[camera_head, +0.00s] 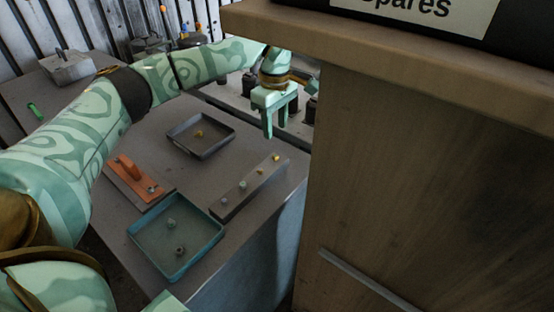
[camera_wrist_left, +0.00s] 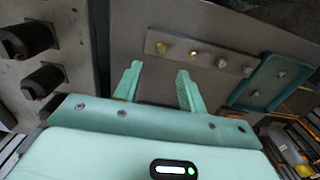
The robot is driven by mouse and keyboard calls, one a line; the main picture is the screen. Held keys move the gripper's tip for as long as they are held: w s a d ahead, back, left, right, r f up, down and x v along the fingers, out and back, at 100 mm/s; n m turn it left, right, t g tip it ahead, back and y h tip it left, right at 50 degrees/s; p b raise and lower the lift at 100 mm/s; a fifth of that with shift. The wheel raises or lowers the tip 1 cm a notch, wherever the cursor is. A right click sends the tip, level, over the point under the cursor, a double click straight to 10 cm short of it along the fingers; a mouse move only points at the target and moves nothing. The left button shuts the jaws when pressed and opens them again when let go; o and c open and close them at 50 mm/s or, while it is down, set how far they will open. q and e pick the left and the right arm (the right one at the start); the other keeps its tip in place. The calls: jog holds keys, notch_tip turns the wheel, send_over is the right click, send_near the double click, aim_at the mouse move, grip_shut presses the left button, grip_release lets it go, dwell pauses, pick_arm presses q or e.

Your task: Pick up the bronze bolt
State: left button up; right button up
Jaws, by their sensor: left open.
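A grey bar (camera_head: 250,190) on the bench holds a row of bolts. Two yellowish-brown bolts sit toward its far end, the endmost bolt (camera_head: 277,157) and the one beside it (camera_head: 260,170); two silver-grey ones sit nearer. I cannot tell by colour which is the bronze bolt. In the left wrist view the bar (camera_wrist_left: 208,58) lies beyond my fingertips, with the endmost bolt (camera_wrist_left: 161,47) roughly ahead of the gap. My left gripper (camera_head: 275,128) is open and empty, above the bench near the bar's far end. Its fingers also show in the wrist view (camera_wrist_left: 159,70). My right gripper is not visible.
A dark tray (camera_head: 179,148) holds a yellow bolt (camera_head: 198,133). A teal tray (camera_head: 139,256) holds grey pieces. An orange-handled tool (camera_head: 125,166) lies beside them. A wooden cabinet (camera_head: 420,190) blocks the right. Dark cylindrical parts (camera_wrist_left: 30,40) stand left in the wrist view.

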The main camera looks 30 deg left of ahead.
aim_at(274, 155)
pick_arm(q)
notch_tip(274, 155, down, 2)
jog(key=shift+f, duration=0.1)
jog(key=shift+f+b, duration=0.3)
jog(key=shift+f, duration=0.3)
notch_tip(274, 155, down, 5)
jog(key=shift+a+f+b, duration=0.1)
jog(key=shift+a+b, duration=0.05)
jog(key=shift+b, duration=0.85)
jog(key=shift+s, duration=0.1)
jog(key=c, duration=0.8)
